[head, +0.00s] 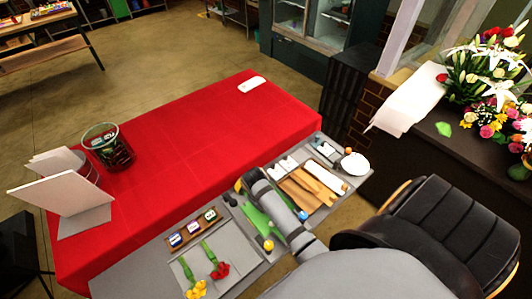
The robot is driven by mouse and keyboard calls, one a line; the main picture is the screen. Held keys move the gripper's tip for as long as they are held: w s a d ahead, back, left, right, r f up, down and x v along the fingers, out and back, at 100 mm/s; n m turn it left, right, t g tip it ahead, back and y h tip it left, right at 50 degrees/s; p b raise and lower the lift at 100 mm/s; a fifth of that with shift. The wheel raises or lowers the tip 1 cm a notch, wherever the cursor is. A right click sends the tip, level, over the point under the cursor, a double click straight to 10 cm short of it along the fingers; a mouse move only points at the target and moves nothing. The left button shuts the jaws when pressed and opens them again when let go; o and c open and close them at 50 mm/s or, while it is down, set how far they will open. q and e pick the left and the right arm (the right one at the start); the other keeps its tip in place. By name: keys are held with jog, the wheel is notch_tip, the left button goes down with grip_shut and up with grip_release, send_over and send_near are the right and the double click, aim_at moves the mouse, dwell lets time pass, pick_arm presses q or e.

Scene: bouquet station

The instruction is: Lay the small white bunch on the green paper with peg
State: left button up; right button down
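Green paper (257,218) lies on the grey work surface, partly covered by my arm. My arm comes in from the lower right and reaches over it, so I take it as the right one. Its far end (244,183) is beside the paper's upper part; the fingers are too small and hidden to read. Small white items (288,164) lie up and right of the arm, but I cannot tell whether one is the small white bunch. A red bunch (218,270) and a yellow bunch (196,290) with green stems lie on a grey tray. I cannot make out the peg. My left gripper is not in view.
Brown paper pieces (299,190) lie right of my arm, near a round white dish (355,164). Small labelled boxes (193,227) stand left of the arm. The red-covered table (205,140) is mostly bare, with a glass container (109,148) on its left.

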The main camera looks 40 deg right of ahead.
jog(key=shift+f, duration=0.25)
dwell(0.6)
jog(key=c, duration=1.1)
grip_release()
jog(key=shift+c, duration=0.2)
jog(key=o, duration=0.4)
jog(key=shift+r, duration=3.5)
jog(key=shift+s, duration=0.1)
